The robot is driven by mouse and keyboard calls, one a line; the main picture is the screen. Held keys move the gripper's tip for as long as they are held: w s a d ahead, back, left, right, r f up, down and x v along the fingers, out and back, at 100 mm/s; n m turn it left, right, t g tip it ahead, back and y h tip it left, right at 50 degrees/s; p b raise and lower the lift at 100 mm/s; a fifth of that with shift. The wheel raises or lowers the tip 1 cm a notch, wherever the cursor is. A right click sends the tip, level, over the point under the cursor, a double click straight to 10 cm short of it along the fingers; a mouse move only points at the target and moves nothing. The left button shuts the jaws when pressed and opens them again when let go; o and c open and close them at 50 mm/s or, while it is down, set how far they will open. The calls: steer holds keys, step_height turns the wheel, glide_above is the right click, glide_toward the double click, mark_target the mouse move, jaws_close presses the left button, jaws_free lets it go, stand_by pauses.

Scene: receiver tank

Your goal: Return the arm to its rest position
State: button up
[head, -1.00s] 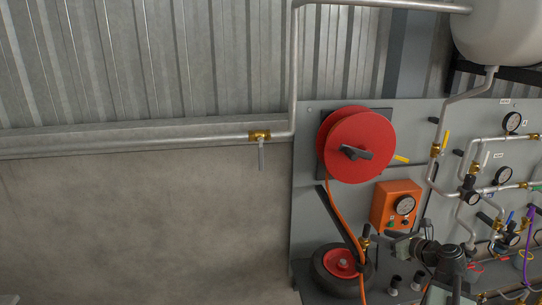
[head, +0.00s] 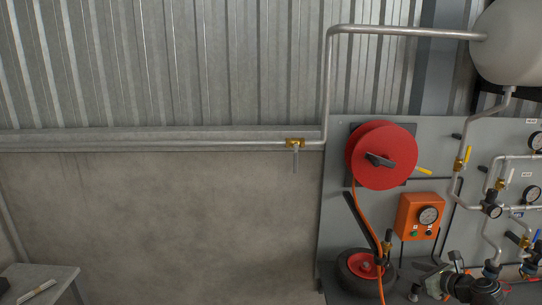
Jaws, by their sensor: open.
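My arm is at the bottom right of the head view, in front of the lower part of the grey panel (head: 335,215). My gripper (head: 424,281) is at its left end, small and dark, pointing left. Its jaws look apart, with nothing seen between them. It appears to the right of a dark wheel with a red hub (head: 366,268) at the panel's foot. The lower part of the arm is cut off by the picture's edge.
A red hose reel (head: 385,150) with an orange hose and an orange gauge box (head: 418,215) are on the panel. Pipes, valves and gauges crowd the right. A grey table (head: 55,280) stands at the bottom left. The wall between is bare.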

steer(key=s+a+f+n+g, duration=0.1)
steer(key=a+f+n+g, duration=0.25)
steer(key=a+n, duration=0.4)
steer(key=a+f+n+g, duration=0.3)
steer(key=a+f+n, duration=0.25)
steer(key=a, duration=0.35)
steer(key=s+a+f+n+g+h, duration=0.2)
steer(key=s+a+n, duration=0.2)
steer(key=n, duration=0.5)
steer(key=s+a+f+n+g+h, duration=0.2)
steer(key=s+a+n+g, duration=0.1)
steer(key=a+n, duration=0.4)
steer(key=shift+s+a+f+n+g, duration=0.2)
steer(key=shift+s+a+n+g, duration=0.15)
steer(key=shift+s+n, duration=0.5)
steer(key=shift+w, duration=0.1)
steer(key=shift+c, duration=1.1)
steer(key=shift+a, duration=0.1)
